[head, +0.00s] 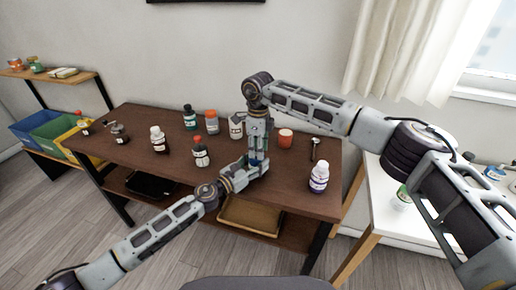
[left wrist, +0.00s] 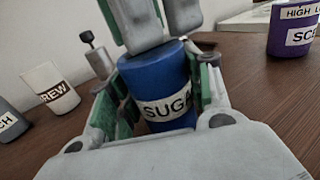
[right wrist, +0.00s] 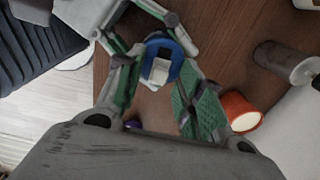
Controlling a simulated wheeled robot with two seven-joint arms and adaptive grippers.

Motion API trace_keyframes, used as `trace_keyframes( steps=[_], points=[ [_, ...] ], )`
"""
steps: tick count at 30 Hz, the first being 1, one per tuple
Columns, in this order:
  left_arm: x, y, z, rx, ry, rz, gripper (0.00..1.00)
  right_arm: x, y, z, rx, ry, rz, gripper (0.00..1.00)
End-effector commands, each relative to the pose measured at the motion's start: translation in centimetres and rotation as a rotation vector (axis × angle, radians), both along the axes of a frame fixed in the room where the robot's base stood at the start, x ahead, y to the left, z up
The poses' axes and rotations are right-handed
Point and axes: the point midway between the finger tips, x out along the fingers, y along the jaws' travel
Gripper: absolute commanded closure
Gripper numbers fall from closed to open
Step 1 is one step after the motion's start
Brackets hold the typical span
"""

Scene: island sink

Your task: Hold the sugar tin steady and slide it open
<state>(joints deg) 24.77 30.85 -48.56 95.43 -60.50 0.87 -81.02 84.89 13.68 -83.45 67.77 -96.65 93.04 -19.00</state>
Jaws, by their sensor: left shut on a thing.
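The sugar tin (left wrist: 165,88) is blue with a white label reading "SUGA", the rest hidden. It stands upright between the fingers of my left gripper (left wrist: 163,100), which is shut on its sides. From above in the right wrist view, the tin's round blue top (right wrist: 176,52) shows with a pale square knob (right wrist: 160,71) on it. My right gripper (right wrist: 160,92) points down over the tin, its fingers apart on either side of the knob. In the head view, both grippers meet near the table's front edge, and they mostly hide the tin.
The brown table (head: 130,150) carries several bottles at its middle and left. A purple-and-white bottle (head: 318,180) stands right of the grippers, and an orange-red jar (head: 285,139) stands behind. A white labelled can (left wrist: 48,88) is behind the tin.

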Motion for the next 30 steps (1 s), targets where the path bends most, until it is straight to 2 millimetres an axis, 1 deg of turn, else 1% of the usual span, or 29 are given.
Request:
trace_keyframes(
  steps=[8,14,20,30],
  points=[
    [0.0,0.0,0.0,0.0,0.0,0.0,0.77,0.0,0.0,0.0,0.0,0.0,0.0,0.62],
    [0.0,0.0,0.0,0.0,0.0,0.0,0.77,0.0,0.0,0.8,0.001,0.0,0.0,0.62],
    [0.0,0.0,0.0,0.0,0.0,0.0,0.77,0.1,0.0,2.9,0.0,-0.002,0.0,0.62],
    [0.0,0.0,0.0,-0.001,0.001,-0.001,0.77,0.1,0.0,8.0,0.0,-0.002,-0.001,0.62]
  ],
)
